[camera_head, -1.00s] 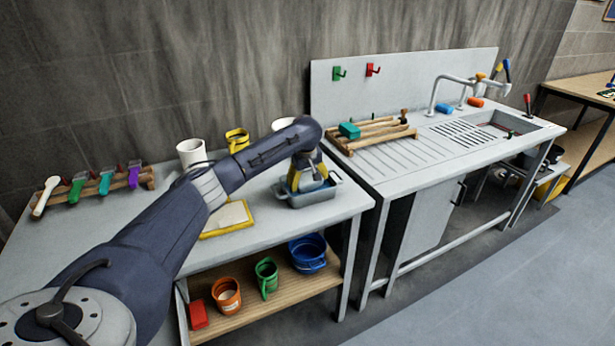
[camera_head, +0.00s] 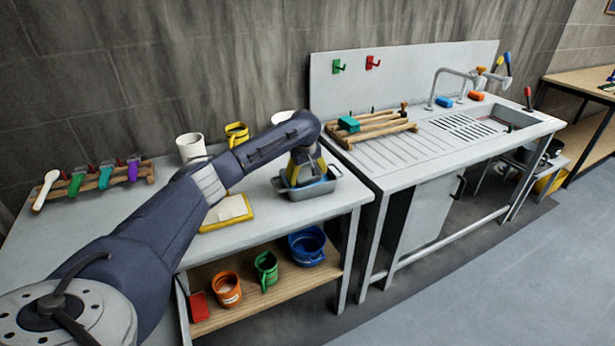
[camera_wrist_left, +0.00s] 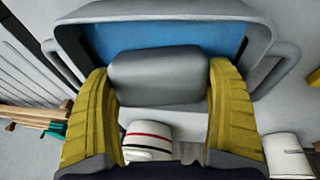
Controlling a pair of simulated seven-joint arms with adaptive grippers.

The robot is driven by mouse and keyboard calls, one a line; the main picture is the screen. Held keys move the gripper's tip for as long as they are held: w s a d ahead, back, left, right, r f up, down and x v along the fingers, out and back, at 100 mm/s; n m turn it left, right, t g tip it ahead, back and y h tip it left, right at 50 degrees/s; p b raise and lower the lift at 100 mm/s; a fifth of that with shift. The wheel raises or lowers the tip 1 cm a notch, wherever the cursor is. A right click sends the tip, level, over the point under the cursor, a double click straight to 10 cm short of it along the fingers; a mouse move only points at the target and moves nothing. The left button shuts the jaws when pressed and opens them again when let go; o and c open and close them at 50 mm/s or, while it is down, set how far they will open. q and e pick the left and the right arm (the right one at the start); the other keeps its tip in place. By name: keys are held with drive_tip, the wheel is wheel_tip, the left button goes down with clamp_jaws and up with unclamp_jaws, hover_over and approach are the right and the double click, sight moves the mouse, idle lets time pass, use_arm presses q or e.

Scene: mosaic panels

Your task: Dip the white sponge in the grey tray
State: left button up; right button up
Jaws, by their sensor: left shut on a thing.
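The grey tray (camera_head: 293,193) stands near the right end of the left table and holds blue liquid. It also shows in the left wrist view (camera_wrist_left: 285,50). My left gripper (camera_head: 307,180) points down over the tray. In the left wrist view its yellow fingers are shut on the sponge (camera_wrist_left: 158,76), a rounded block that looks grey in the shade. The sponge is over the near part of the tray, with blue beyond it. Whether it touches the liquid I cannot tell. In the head view the fingers hide the sponge. My right gripper is not in view.
A yellow-edged tray with a white pad (camera_head: 228,212) lies left of the grey tray. A white mug (camera_head: 190,147) and a yellow mug (camera_head: 236,134) stand behind. A wooden rack (camera_head: 370,127) with a green block sits on the sink unit. A blue bucket (camera_head: 307,246) is on the shelf below.

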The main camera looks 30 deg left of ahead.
sight(303, 172)
use_arm(q)
drive_tip(key=shift+s+a, duration=0.35)
drive_tip(key=shift+s, duration=0.2)
drive_tip(key=shift+w, duration=0.15)
drive_tip(key=shift+w+d, duration=0.35)
drive_tip(key=shift+w, duration=0.15)
drive_tip(key=shift+s+a, duration=0.1)
drive_tip(key=shift+s, duration=0.1)
drive_tip(key=shift+s+a, duration=0.25)
drive_tip(key=shift+s, duration=0.2)
drive_tip(key=shift+r, duration=4.75)
